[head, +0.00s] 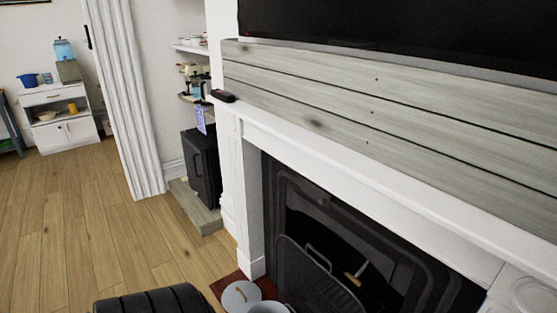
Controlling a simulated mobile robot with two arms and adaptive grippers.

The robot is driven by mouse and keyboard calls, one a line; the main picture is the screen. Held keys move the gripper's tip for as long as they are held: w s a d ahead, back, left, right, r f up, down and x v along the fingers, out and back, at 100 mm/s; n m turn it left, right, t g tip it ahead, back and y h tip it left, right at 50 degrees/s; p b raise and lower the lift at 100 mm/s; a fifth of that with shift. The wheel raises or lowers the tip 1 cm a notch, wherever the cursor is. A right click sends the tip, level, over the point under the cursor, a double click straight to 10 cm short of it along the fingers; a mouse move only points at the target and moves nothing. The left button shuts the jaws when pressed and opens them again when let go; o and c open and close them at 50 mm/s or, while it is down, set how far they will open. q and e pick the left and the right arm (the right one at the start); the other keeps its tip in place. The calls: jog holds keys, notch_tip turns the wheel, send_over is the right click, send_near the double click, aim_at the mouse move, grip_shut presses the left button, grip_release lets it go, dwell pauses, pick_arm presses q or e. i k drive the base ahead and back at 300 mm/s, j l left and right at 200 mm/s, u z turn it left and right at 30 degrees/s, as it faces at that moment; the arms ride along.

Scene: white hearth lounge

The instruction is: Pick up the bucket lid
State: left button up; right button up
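A round pale grey lid (241,297) with a small brown handle shows near the bottom of the head view, on the red-brown hearth in front of the fireplace. A pale grey round rim, seemingly the bucket (268,308), is just right of it and cut off by the bottom edge. I cannot tell whether the two touch. Neither of my grippers is in view.
The fireplace (330,245) with a dark grate stands right of the lid. A black ribbed object (155,301) is at the bottom edge, left of the lid. Open wooden floor (80,225) lies to the left. A black stove (202,166) stands beyond the fireplace.

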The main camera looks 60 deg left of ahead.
aim_at(239, 297)
jog(key=u, duration=2.2)
jog(key=j+z, duration=0.1)
jog(key=j, duration=0.1)
